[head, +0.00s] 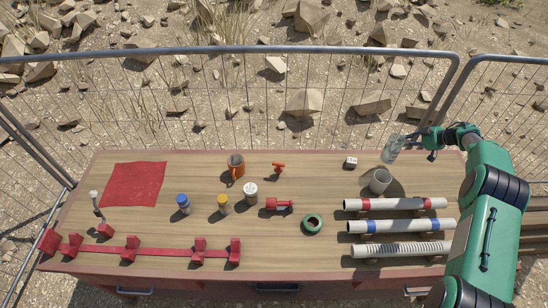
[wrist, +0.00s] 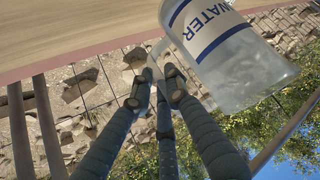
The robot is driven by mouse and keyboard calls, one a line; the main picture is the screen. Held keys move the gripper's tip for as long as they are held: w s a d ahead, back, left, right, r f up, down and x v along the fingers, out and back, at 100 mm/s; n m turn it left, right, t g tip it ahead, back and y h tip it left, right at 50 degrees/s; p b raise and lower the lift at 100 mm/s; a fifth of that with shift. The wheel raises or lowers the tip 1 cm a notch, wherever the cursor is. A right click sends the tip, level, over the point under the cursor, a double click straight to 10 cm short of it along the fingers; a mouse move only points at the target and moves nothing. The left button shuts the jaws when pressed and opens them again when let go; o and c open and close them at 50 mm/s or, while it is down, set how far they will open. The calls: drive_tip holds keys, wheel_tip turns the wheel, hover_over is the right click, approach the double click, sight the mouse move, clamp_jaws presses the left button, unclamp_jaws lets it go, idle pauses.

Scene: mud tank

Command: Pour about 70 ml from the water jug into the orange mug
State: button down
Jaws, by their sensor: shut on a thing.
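The water jug (head: 391,149) is a clear vessel at the right back of the table. In the wrist view the jug (wrist: 243,66) carries a white label reading WATER. My gripper (head: 430,139) is shut on the jug's handle side; in the wrist view its fingers (wrist: 157,88) meet at the handle. I cannot tell in the head view whether the jug touches the table. The orange mug (head: 236,172) stands upright at the back, left of the table's middle, far from my gripper. Its inside looks dark, and its fill level cannot be told.
A grey cup (head: 379,181) stands just in front of the jug, and a small white box (head: 350,162) lies to its left. An orange valve-like part (head: 278,168) and a white-topped jar (head: 250,193) are near the mug. Pipes (head: 401,226) fill the right front. A mesh fence (head: 240,52) runs behind.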

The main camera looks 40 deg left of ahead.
drive_tip(key=s+a+r+m+p, duration=0.1)
drive_tip(key=s+a, duration=0.6)
drive_tip(key=a, duration=0.7)
drive_tip(key=s+a+r, duration=0.1)
drive_tip(key=s+a, duration=0.6)
drive_tip(key=a, duration=0.7)
drive_tip(key=s+a+f+m+t, duration=0.1)
drive_tip(key=s+a, duration=0.3)
drive_tip(key=s, duration=0.5)
drive_tip(key=s+a+f+p, duration=0.1)
drive_tip(key=s+a, duration=0.4)
drive_tip(key=s, duration=0.3)
drive_tip(key=s+a+f+m+t, duration=0.1)
drive_tip(key=s+a, duration=0.3)
drive_tip(key=s, duration=0.5)
drive_tip(key=shift+a+f, duration=0.2)
drive_tip(key=shift+f, duration=2.25)
drive_tip(key=shift+t+b, duration=0.3)
drive_tip(key=shift+b, duration=0.8)
